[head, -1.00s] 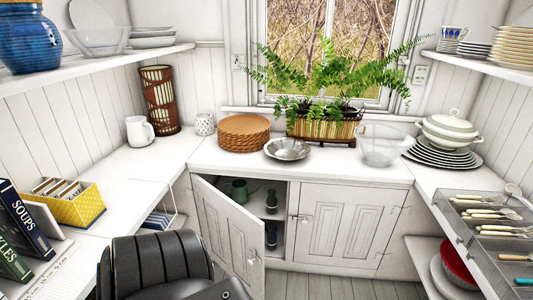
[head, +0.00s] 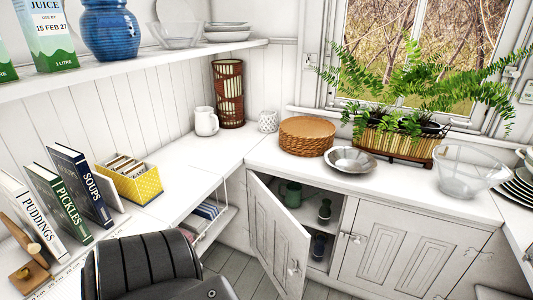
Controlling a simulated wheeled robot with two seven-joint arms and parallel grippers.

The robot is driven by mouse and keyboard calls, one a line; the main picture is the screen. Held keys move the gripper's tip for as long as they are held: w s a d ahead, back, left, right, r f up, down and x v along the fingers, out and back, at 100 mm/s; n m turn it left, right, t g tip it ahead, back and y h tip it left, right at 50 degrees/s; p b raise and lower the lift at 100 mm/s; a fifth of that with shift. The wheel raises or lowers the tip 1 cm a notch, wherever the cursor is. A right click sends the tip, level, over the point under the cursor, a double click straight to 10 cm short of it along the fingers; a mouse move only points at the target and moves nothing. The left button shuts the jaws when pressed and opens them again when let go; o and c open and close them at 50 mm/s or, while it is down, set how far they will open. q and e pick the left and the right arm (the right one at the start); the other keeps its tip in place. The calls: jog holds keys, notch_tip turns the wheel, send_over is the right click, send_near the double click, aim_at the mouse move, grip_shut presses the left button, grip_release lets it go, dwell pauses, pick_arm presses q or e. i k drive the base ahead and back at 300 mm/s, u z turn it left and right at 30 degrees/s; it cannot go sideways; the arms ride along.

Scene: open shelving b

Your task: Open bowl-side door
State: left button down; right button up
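A white lower cupboard has two panelled doors. The left door (head: 277,240) stands partly open, swung outward, with a metal knob (head: 293,267) near its free edge. Inside show a green mug (head: 290,194) and small dark jars. The right door (head: 400,252) is shut, with a metal latch (head: 350,237) at its left edge. On the counter above, a shallow metal bowl (head: 351,158) sits near the doors' meeting point, and a clear glass bowl (head: 468,172) sits above the right door.
The left counter holds books (head: 82,185), a yellow box (head: 132,181), a white jug (head: 206,122) and a wicker vase (head: 229,95). A low rack (head: 207,211) stands beneath it. Floor (head: 225,268) shows before the open door.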

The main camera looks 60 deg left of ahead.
aim_at(278, 240)
jog(key=u, duration=0.8)
jog(key=i, duration=0.95)
jog(key=u, duration=0.35)
